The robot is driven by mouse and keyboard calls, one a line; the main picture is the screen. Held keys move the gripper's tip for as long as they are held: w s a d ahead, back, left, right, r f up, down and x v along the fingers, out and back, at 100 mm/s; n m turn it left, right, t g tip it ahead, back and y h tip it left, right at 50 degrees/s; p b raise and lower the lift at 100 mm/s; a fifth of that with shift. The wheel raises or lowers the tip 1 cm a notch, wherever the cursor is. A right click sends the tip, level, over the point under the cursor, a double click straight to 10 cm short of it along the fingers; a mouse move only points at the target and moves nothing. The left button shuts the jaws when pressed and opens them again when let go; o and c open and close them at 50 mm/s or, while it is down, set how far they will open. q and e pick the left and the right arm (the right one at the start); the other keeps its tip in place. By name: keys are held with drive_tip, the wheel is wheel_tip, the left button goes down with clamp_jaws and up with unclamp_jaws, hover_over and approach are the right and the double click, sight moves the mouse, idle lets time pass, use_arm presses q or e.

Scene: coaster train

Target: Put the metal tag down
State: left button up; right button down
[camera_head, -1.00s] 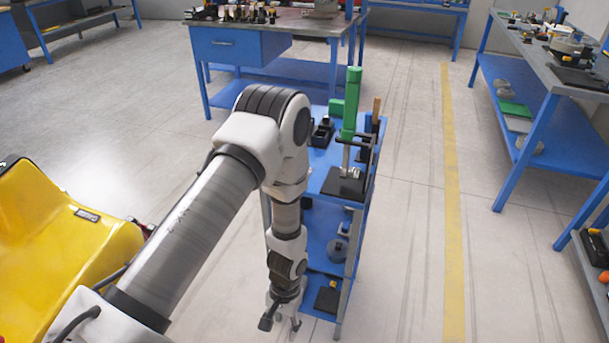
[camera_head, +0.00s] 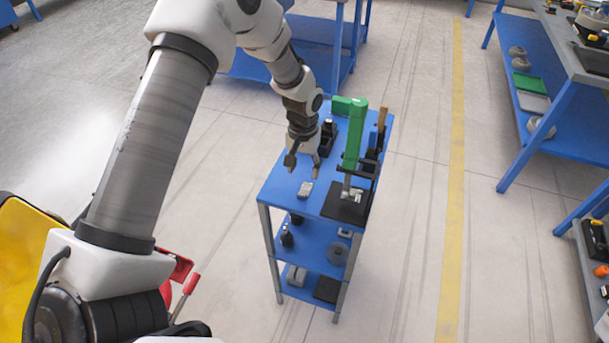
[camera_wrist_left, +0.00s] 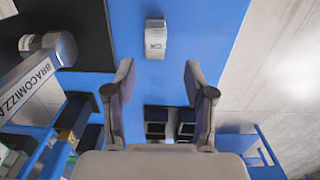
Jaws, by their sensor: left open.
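The metal tag (camera_head: 305,189) is a small grey piece lying on the blue top shelf of the cart (camera_head: 276,190). In the left wrist view the tag (camera_wrist_left: 156,39) lies flat on the blue surface, beyond the fingertips and roughly centred between them. My left gripper (camera_head: 303,167) is just above the cart top, behind the tag in the head view. In the left wrist view its two fingers (camera_wrist_left: 158,80) are spread wide with nothing between them. The gripper and the tag are apart. My right gripper is not in view.
A green-handled press (camera_head: 355,140) on a black base (camera_head: 345,207) stands right of the tag. Black holders (camera_head: 328,138) stand behind the gripper. Lower cart shelves hold several small parts. A workbench (camera_head: 583,65) stands at the right, with clear floor between.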

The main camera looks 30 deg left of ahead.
sight(303, 192)
use_arm(q)
drive_tip(key=s, duration=0.1)
drive_tip(key=s+d+f+p, duration=0.1)
drive_tip(key=s, duration=0.1)
drive_tip(key=shift+d+f+p, duration=0.25)
drive_tip(key=shift+d+p, duration=0.1)
drive_tip(key=shift+d, duration=0.05)
drive_tip(key=f, duration=0.3)
drive_tip(key=w+f, duration=0.1)
drive_tip(key=f, duration=0.1)
drive_tip(key=shift+a+p, duration=0.4)
drive_tip(key=shift+d+r, duration=0.1)
drive_tip(key=shift+r, duration=0.05)
drive_tip(key=shift+s+d+r, duration=0.1)
drive_tip(key=shift+s+r, duration=0.1)
drive_tip(key=c, duration=0.5)
drive_tip(key=shift+s, duration=0.1)
drive_tip(key=c, duration=0.5)
clamp_jaws()
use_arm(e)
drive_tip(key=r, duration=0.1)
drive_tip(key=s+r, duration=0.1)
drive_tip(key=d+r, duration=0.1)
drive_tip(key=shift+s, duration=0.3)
